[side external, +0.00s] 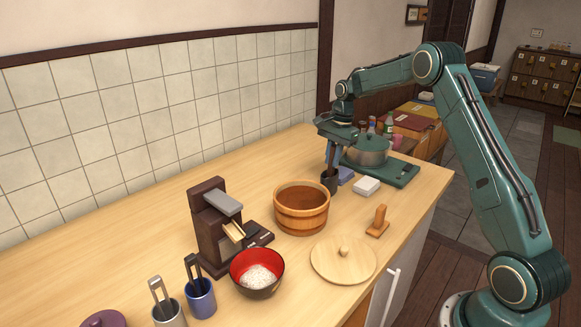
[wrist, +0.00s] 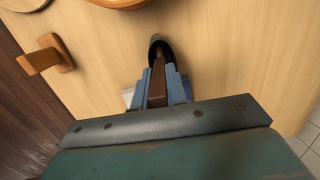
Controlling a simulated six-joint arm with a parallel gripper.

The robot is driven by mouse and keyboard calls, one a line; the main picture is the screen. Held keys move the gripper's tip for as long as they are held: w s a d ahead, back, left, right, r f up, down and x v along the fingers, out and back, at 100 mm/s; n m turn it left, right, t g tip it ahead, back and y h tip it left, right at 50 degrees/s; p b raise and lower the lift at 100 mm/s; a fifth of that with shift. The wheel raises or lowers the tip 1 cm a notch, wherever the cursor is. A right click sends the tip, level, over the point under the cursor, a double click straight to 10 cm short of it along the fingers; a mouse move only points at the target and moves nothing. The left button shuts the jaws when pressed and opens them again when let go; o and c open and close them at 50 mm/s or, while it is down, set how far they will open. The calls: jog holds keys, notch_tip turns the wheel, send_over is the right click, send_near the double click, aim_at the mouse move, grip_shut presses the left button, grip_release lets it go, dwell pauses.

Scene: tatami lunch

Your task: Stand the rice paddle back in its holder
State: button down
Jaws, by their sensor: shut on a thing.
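The rice paddle (side external: 331,156) is dark brown and is held upright by my gripper (side external: 333,153) at the back right of the counter. The holder (side external: 328,183), a small dark cup, stands on the counter directly below. In the wrist view, the blue fingers of my gripper (wrist: 157,88) are shut on the brown paddle (wrist: 157,80). The paddle's far end lines up with the dark mouth of the holder (wrist: 160,43) and appears to be at or inside it. How deep it sits is hidden.
A wooden tub (side external: 301,222) stands close in front, with its round lid (side external: 343,262) and a small wooden stand (side external: 378,222) nearby. A white box (side external: 366,187), a blue item (side external: 346,176) and a lidded pot (side external: 367,153) are to the right.

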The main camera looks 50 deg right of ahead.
aim_at(334, 145)
jog(key=shift+f, duration=0.2)
jog(key=c, duration=0.8)
grip_release()
jog(key=shift+o, duration=0.2)
jog(key=shift+r, duration=0.1)
jog(key=shift+r, duration=3.45)
jog(key=shift+a, duration=0.1)
